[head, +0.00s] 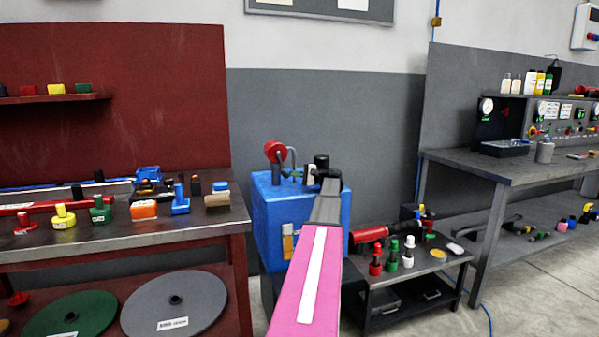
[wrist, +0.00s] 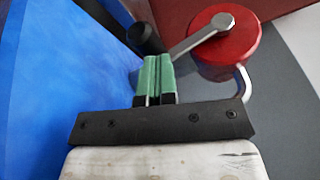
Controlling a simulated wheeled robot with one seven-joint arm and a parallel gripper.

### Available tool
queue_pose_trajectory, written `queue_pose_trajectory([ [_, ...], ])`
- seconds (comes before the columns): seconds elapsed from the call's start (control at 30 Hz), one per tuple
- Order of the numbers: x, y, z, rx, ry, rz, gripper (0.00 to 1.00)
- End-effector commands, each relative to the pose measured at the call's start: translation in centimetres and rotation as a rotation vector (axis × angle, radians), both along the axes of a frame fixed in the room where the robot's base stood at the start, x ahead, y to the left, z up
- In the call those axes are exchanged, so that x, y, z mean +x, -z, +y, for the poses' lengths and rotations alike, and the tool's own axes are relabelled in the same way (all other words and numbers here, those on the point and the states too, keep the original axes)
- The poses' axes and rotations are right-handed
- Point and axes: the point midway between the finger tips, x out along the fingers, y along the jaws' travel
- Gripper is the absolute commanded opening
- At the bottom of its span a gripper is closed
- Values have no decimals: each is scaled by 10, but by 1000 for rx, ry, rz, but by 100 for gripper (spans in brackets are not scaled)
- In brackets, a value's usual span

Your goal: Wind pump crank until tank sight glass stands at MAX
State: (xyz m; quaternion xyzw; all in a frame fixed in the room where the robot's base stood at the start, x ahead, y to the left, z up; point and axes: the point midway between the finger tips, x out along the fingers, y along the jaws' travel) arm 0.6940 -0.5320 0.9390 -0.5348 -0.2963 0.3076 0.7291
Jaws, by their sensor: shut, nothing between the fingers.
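The blue tank (head: 268,215) stands between the red bench and a low trolley in the head view, and its side fills the left of the wrist view. The sight glass (head: 287,243) is a narrow strip on its front with orange showing; its level and marks are too small to read. The red round pump (head: 275,150) sits on top and also shows in the wrist view (wrist: 225,55). Its grey crank arm (wrist: 200,37) slants down-left toward a black knob (wrist: 145,38). My gripper (wrist: 157,65) is shut and empty, its green fingers just below the crank; contact cannot be told.
A red bench (head: 225,222) with coloured parts stands left of the tank. A low dark trolley (head: 395,290) with a red cylinder (head: 369,234) and small bottles stands to the right. A grey workbench (head: 500,165) stands farther right.

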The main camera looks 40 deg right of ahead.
Motion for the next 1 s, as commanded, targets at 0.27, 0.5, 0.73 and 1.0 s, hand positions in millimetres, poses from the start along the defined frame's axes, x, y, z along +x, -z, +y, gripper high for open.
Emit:
queue_pose_trajectory([
  [0.27,3,8,14,0,0,1,0],
  [0.5,5,10,19,-2,0,1,0],
  [0.73,5,11,19,-2,0,1,0],
  [1.0,5,10,19,-2,0,1,0],
])
